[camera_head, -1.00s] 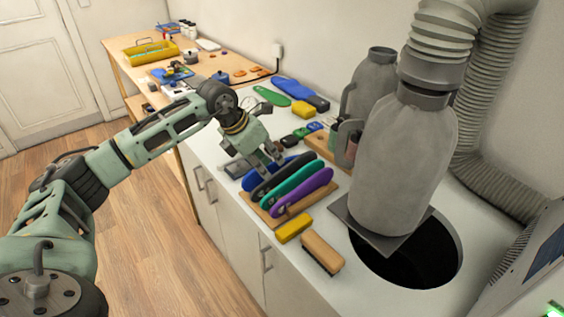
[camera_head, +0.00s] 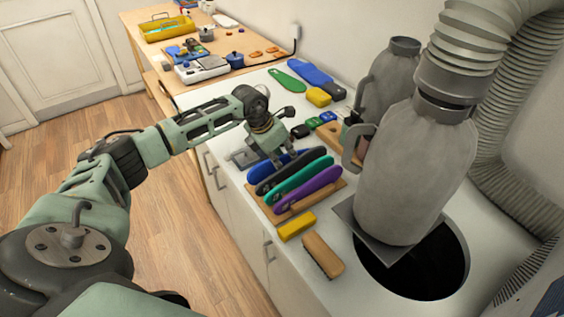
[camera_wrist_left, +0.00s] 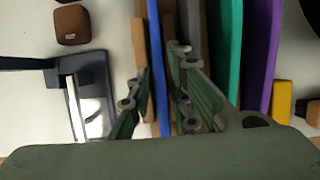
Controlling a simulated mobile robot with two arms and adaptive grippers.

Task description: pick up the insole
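Several insoles stand on edge side by side in a wooden rack (camera_head: 312,203) on the white worktop: blue (camera_head: 262,171), dark grey (camera_head: 299,168), green (camera_head: 307,177) and purple (camera_head: 315,189). My left gripper (camera_head: 280,157) is at the far end of the rack, over the blue and dark grey insoles. In the left wrist view its fingers (camera_wrist_left: 158,98) are apart, with the blue insole (camera_wrist_left: 159,70) between them. I cannot tell whether either finger touches it. The fingertips are partly hidden in the head view. My right gripper is not in view.
A yellow block (camera_head: 297,226) and a wooden brush (camera_head: 323,256) lie in front of the rack. Grey canisters (camera_head: 415,170) and a round dark opening (camera_head: 420,270) are at the right. A wooden table (camera_head: 130,20) with a yellow tray stands behind.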

